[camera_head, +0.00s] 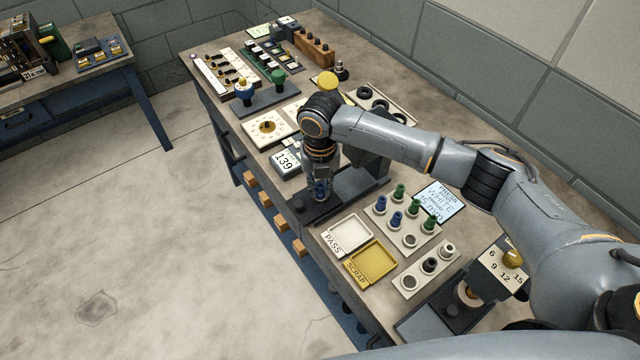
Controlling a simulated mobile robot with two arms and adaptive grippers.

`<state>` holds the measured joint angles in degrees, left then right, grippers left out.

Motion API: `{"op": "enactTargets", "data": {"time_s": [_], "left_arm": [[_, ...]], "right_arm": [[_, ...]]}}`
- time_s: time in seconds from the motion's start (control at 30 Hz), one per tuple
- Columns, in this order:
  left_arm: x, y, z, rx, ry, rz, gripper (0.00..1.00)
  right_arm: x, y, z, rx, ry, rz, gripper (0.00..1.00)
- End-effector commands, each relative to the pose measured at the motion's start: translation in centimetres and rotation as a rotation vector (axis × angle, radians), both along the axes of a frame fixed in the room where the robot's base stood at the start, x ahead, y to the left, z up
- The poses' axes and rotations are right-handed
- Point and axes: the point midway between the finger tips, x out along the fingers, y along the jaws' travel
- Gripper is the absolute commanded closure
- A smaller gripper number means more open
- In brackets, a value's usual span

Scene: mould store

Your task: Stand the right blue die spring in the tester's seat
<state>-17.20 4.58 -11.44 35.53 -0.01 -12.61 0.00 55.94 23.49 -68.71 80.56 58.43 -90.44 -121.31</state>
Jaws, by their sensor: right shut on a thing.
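My right gripper (319,188) points straight down over the dark tester (350,196), its arm coming in from the right. It is shut on a blue die spring (320,194), which shows only in part between the fingers. The spring looks upright, close above or at the tester's base; I cannot tell whether it touches the seat, which the gripper and spring hide. A pale spring holder (385,229) to the right carries blue springs (396,218) and green springs (399,191). My left gripper is not in view.
A display reading 139 (287,160) stands left of the tester. White PASS tray (349,230) and yellow SCRAP tray (372,262) lie in front. A note screen (440,200) and a holder with dark and pale pieces (427,270) are to the right.

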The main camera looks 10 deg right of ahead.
Motion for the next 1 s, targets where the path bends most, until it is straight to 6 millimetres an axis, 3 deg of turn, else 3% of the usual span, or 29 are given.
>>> {"op": "enactTargets", "data": {"time_s": [0.13, 0.17, 0.3, 0.5, 0.6, 1.0], "left_arm": [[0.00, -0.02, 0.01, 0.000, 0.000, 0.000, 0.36], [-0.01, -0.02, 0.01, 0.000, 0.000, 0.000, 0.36], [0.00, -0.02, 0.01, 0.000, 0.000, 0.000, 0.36], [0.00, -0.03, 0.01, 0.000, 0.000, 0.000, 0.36], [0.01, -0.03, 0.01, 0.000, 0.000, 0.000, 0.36], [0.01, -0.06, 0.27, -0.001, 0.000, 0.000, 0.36]], "right_arm": [[0.00, 0.02, 0.01, 0.000, 0.000, 0.000, 1.00], [0.00, 0.02, 0.01, 0.000, 0.000, 0.000, 0.80], [0.00, 0.01, 0.01, 0.000, 0.000, 0.000, 0.55], [0.00, 0.02, 0.01, 0.000, 0.000, 0.000, 0.55], [0.00, 0.01, 0.00, 0.000, 0.000, 0.000, 0.37], [0.01, 0.01, 0.28, 0.000, 0.000, 0.000, 0.36]]}}
